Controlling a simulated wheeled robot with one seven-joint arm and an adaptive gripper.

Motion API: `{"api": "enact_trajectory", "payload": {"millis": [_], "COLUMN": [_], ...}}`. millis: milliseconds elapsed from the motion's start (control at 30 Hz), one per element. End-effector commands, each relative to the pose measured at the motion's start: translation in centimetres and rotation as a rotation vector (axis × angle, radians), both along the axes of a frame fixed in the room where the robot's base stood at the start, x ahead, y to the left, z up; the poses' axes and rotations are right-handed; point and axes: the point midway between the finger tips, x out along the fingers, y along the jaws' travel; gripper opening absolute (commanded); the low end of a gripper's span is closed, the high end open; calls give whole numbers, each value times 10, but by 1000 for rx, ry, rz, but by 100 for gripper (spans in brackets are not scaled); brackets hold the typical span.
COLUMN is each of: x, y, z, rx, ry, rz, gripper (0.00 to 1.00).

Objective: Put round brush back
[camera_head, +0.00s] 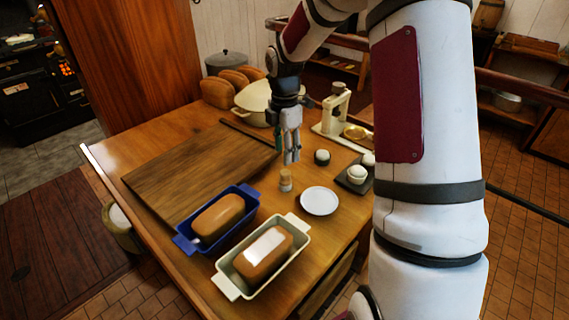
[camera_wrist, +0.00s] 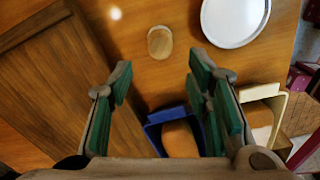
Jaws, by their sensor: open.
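A small round brush (camera_head: 286,181) with a light wooden top stands upright on the table, between the cutting board and the white plate. In the wrist view the top of the brush (camera_wrist: 160,41) shows as a tan disc, beyond the fingertips and roughly centred between them. My gripper (camera_head: 291,157) points down above the table, a little behind the brush in the head view. Its green-padded fingers (camera_wrist: 161,73) are spread in the wrist view with nothing between them. The brush's lower part is hidden in the wrist view.
A white plate (camera_head: 319,201) lies right of the brush. A blue loaf pan (camera_head: 184,244) and a cream loaf pan (camera_head: 229,287) hold loaves in front. A cutting board (camera_head: 180,170) lies left.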

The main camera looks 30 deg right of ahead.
Motion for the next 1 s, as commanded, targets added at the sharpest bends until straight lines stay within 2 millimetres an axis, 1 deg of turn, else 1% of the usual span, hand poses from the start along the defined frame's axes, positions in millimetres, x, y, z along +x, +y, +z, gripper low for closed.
{"api": "enact_trajectory", "payload": {"millis": [33, 100, 300, 367, 467, 567, 600, 700, 767, 900, 1000], "x": [1, 1, -1, -4, -15, -34, -44, -70, -87, -127, -157], "y": [0, 0, 1, 5, 15, 31, 38, 54, 63, 83, 96], "z": [9, 18, 35, 42, 63, 91, 103, 129, 142, 168, 180], "rx": [-1, 0, -3, -10, -33, -60, -68, -78, -76, -48, -6], "ry": [-4, -3, -3, -8, -27, -63, -80, -128, -157, -230, -277], "rz": [-1, 0, -7, -27, -105, -234, -294, -448, -541, -760, -916], "gripper": [45, 45, 45, 45, 45, 45, 45, 45, 45, 45, 45]}}
